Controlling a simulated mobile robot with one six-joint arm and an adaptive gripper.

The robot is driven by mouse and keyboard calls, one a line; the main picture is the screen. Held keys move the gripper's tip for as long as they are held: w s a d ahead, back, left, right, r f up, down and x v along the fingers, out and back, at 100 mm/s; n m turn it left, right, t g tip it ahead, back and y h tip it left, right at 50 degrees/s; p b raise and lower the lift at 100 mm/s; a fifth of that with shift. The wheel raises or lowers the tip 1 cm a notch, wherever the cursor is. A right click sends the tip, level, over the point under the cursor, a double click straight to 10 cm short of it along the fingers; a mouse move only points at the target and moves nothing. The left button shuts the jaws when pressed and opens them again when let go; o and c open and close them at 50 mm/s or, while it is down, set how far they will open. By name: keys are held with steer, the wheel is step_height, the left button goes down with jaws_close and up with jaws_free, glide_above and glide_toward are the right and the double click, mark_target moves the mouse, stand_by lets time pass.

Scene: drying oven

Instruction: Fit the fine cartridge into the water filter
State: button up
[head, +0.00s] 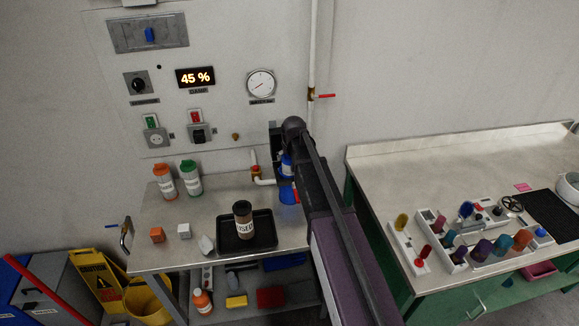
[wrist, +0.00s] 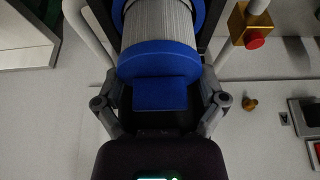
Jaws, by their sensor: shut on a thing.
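My gripper (wrist: 160,100) is shut on the blue tab of a cartridge (wrist: 158,62) with white pleats and blue end caps. The cartridge's far end runs out of the wrist view, so I cannot tell how it sits in the filter. In the head view my arm hides most of the gripper, and blue parts (head: 287,165) show beside it at the wall pipe. A blue part (head: 288,194) shows lower down; I cannot tell whether it is the filter's bowl. A brown cartridge marked USED (head: 243,222) stands upright in a black tray (head: 226,246).
Orange-capped (head: 165,182) and green-capped (head: 192,178) bottles stand at the back left of the steel bench (head: 160,222). A brass valve with a red knob (wrist: 256,38) is close to the right of the cartridge. A green bench (head: 400,180) with several small items is at the right.

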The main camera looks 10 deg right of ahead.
steer(key=shift+f+b, duration=1.35)
steer(key=shift+f, duration=0.5)
steer(key=o, duration=1)
steer(key=shift+r, duration=0.25)
steer(key=p+v, duration=1.1)
steer(key=shift+s+r, duration=0.15)
steer(key=shift+r, duration=0.25)
steer(key=s+g, duration=0.1)
steer(key=s, duration=0.7)
steer(key=s+f+g, duration=0.1)
steer(key=s+g, duration=0.1)
steer(key=s, duration=0.6)
steer(key=s+g, duration=0.1)
steer(key=s, duration=0.8)
steer(key=shift+f+g, duration=0.2)
steer(key=shift+g, duration=0.1)
